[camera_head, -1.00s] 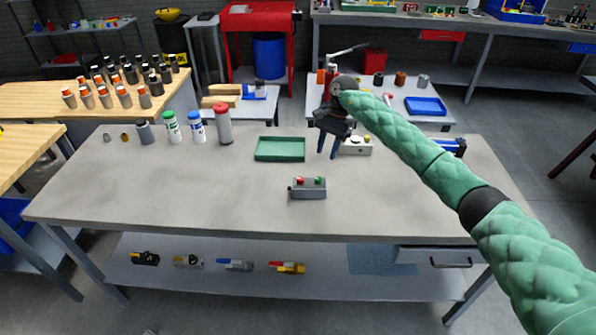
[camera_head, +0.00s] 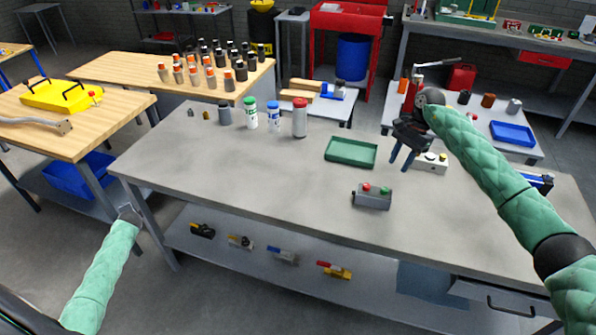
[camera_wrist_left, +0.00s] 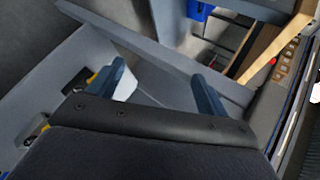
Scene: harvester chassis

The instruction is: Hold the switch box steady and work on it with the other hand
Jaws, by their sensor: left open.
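The switch box, a small grey box with a red and a green button (camera_head: 372,199), sits upright on the grey workbench (camera_head: 240,170) near its front edge. My right gripper (camera_head: 400,164) hangs above the bench behind and right of the box, fingers down and apart, empty. My left arm comes in at the lower left, with its hand low beside the bench's left front corner, well away from the box. In the left wrist view my left gripper (camera_wrist_left: 158,78) is open with nothing between its fingers. The switch box does not clearly show there.
A green tray (camera_head: 351,152) lies behind the box. A pale box with buttons (camera_head: 431,162) is beside my right gripper. Several bottles stand at the back left, including a red-capped one (camera_head: 300,118). The bench's left and middle front are clear. A lower shelf (camera_head: 270,265) holds several tools.

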